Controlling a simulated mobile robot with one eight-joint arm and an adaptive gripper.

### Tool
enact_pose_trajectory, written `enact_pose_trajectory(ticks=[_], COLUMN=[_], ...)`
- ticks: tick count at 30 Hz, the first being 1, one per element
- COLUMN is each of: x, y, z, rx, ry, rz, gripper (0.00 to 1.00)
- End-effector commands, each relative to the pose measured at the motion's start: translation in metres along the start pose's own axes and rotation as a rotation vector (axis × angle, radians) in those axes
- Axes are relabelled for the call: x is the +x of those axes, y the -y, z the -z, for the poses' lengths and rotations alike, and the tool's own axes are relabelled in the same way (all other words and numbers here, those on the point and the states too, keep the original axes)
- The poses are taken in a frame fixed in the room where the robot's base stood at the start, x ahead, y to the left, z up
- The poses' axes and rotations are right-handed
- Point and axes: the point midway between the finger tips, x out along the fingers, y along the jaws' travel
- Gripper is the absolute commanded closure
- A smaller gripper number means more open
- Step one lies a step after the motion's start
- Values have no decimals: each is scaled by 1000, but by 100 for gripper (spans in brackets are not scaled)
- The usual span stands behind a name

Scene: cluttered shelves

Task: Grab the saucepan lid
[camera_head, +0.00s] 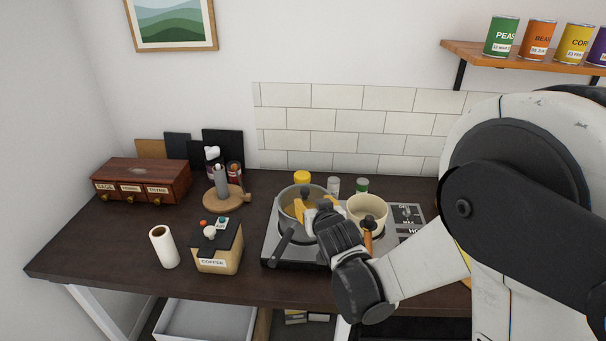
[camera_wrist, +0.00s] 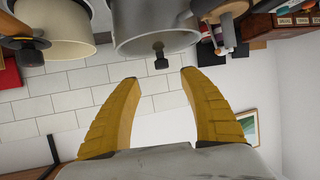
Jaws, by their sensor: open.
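The saucepan lid (camera_head: 290,195) is grey with a dark knob (camera_head: 308,190) and sits on the grey saucepan (camera_head: 289,226) on the hob. Part of the lid and pan is hidden behind my gripper. In the wrist view the scene is upside down. The lid (camera_wrist: 160,38) is at the top, with its dark knob (camera_wrist: 161,62) standing out from the middle. My gripper (camera_wrist: 157,78) has two yellow fingers spread apart and empty. The knob lies in line with the gap between the fingertips, with no contact visible. My gripper (camera_head: 314,209) also shows in the head view.
A cream pot (camera_head: 367,208) stands close on the right of the saucepan. Several jars (camera_head: 333,185) are behind. A coffee box (camera_head: 218,250), paper roll (camera_head: 164,247) and wooden drawer box (camera_head: 142,182) are to the left. A can shelf (camera_head: 530,57) hangs upper right.

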Motion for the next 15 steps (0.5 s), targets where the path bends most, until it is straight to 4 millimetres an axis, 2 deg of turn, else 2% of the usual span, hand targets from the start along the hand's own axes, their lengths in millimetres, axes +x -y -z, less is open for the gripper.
enact_pose_trajectory(ticks=[4, 10, 15], x=[15, 48, 62], y=[6, 6, 6], z=[-1, -2, -1], rx=[-3, -3, -3], ry=[-14, -14, -13], rz=[9, 8, 8], gripper=[49, 49, 49])
